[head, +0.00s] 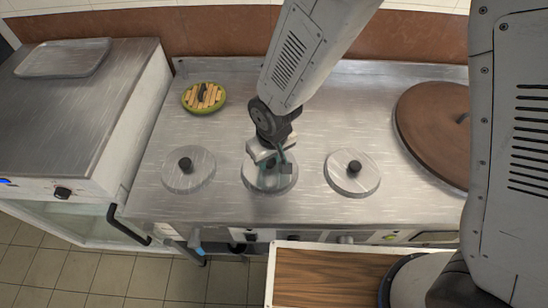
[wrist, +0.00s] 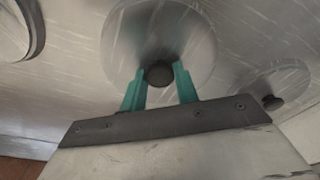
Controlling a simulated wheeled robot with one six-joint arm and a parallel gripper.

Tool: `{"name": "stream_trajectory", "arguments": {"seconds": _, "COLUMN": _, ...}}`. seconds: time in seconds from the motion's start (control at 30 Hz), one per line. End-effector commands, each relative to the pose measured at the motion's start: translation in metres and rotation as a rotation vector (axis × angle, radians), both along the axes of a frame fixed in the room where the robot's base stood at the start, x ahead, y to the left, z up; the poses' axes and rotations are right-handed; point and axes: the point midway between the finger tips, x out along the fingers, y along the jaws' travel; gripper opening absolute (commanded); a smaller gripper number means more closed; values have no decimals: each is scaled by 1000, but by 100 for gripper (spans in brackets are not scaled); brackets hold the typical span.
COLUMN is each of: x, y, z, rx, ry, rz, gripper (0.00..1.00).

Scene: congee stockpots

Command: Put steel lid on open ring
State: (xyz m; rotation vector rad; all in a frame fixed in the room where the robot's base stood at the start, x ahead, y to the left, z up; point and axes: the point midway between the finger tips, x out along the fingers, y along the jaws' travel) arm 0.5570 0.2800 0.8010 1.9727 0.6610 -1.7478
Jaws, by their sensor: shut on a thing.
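A round steel lid (head: 253,184) with a dark knob is at the middle of a row of three on the steel top. My gripper (head: 270,166) is directly above it, partly covering it. In the wrist view my gripper's teal fingers (wrist: 158,84) are on either side of the black knob of the steel lid (wrist: 135,35), shut on it. No bare open ring can be made out in the head view. What lies under the held lid is hidden, and I cannot tell whether it rests or hangs slightly above the top.
Two similar knobbed lids stand at the left (head: 199,177) and right (head: 345,185). A large brown lid (head: 425,120) is at far right. A slatted round trivet (head: 204,97) lies at back left. A steel tray (head: 65,58) sits on the left cabinet. A wooden board (head: 325,278) is in front.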

Motion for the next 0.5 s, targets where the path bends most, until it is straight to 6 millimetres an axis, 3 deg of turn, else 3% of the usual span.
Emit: {"name": "stream_trajectory", "arguments": {"seconds": 0.5, "x": 0, "y": 0, "z": -10, "rx": -1, "ry": 1, "rz": 0, "gripper": 1}}
